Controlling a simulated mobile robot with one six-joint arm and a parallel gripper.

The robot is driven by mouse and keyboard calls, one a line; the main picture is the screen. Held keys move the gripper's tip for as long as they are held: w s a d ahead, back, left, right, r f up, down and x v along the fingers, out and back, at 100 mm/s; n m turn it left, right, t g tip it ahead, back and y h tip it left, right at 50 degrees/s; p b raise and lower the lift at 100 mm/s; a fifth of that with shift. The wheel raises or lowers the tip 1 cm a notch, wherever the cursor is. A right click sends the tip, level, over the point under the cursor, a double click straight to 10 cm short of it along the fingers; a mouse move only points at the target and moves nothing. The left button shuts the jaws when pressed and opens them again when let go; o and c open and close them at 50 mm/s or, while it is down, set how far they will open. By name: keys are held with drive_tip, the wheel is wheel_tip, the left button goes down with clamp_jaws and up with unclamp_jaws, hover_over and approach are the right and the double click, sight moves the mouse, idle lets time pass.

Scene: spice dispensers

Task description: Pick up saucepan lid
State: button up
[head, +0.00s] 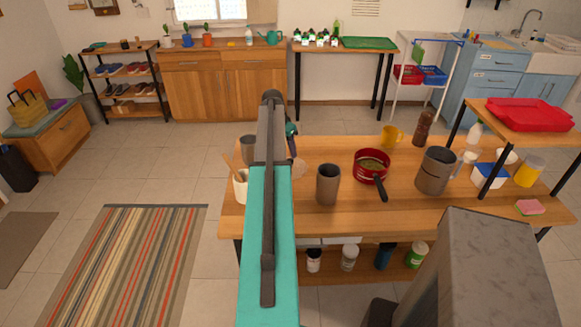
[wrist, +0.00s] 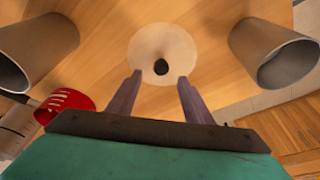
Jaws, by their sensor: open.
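The saucepan lid is a pale round disc (wrist: 150,38) with a dark knob, lying on the wooden table in the wrist view. In the head view, a small tan part of what looks like the lid (head: 300,168) shows just right of my arm. My gripper (wrist: 159,76) is open in the wrist view, its two fingers pointing toward the lid's near edge. The knob lies beyond the fingertips, roughly midway between them. Nothing is held. A red saucepan (head: 371,178) stands to the right on the table.
Grey cups stand left (wrist: 40,45) and right (wrist: 275,50) of the lid in the wrist view. A red slotted thing (wrist: 66,101) is near my gripper's left side.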

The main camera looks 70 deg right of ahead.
sight(299, 168)
drive_tip(key=shift+d+f, duration=0.1)
drive_tip(key=shift+f, duration=0.35)
drive_tip(key=shift+f, duration=0.2)
drive_tip(key=shift+p+x, duration=1.35)
drive_tip(key=shift+x, duration=1.1)
drive_tip(key=shift+w, duration=0.1)
clamp_jaws()
